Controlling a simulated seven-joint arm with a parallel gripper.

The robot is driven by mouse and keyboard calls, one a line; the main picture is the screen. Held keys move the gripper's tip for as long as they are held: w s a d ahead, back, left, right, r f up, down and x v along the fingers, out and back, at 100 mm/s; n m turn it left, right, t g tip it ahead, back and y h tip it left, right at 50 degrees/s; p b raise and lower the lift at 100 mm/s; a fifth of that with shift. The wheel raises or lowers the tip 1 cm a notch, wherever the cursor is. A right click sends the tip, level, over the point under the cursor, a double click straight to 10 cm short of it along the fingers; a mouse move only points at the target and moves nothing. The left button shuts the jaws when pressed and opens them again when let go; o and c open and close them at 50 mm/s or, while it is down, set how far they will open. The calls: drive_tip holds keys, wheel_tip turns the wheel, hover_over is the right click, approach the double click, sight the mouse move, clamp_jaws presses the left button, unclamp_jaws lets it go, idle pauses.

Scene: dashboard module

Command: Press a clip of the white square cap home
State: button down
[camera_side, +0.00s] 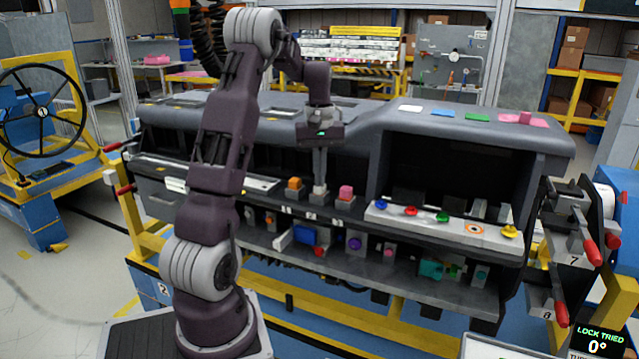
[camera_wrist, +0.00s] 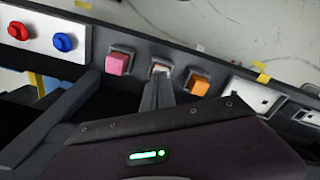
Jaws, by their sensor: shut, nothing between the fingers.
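The white square cap (camera_wrist: 161,67) sits in a grey square holder (camera_side: 320,196) on the dashboard's front ledge, between an orange block and a pink block. My gripper (camera_side: 320,181) is shut and empty, pointing straight down at the cap. In the wrist view my fingertips (camera_wrist: 159,78) cover much of the cap, and only a pale strip of it shows. I cannot tell whether the fingertips touch it. The clips on the cap are hidden.
The orange block (camera_side: 295,184) and pink block (camera_side: 345,192) stand close on either side in their own holders. A white panel with coloured buttons (camera_side: 459,231) lies to the right. The dashboard's top (camera_side: 362,114) rises behind the ledge.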

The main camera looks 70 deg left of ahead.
wheel_tip(320, 180, up, 8)
idle(0.6)
drive_tip(key=s+d+r+m+t, duration=0.1)
drive_tip(key=d+r+m+t, duration=0.2)
drive_tip(key=d, duration=0.9)
drive_tip(key=s+d+r+m, duration=0.1)
drive_tip(key=d+r+m, duration=0.3)
drive_tip(key=d, duration=0.7)
drive_tip(key=s+d+f+m+t, duration=0.1)
drive_tip(key=s+d+f+m, duration=0.2)
drive_tip(key=s+d, duration=0.3)
drive_tip(key=s+d+f+m+t, duration=0.1)
drive_tip(key=s+d+f+m, duration=0.2)
drive_tip(key=s+d+m, duration=0.2)
drive_tip(key=shift+s+d+f+t, duration=0.25)
drive_tip(key=shift+s+d+t, duration=0.05)
drive_tip(key=shift+s+d, duration=0.25)
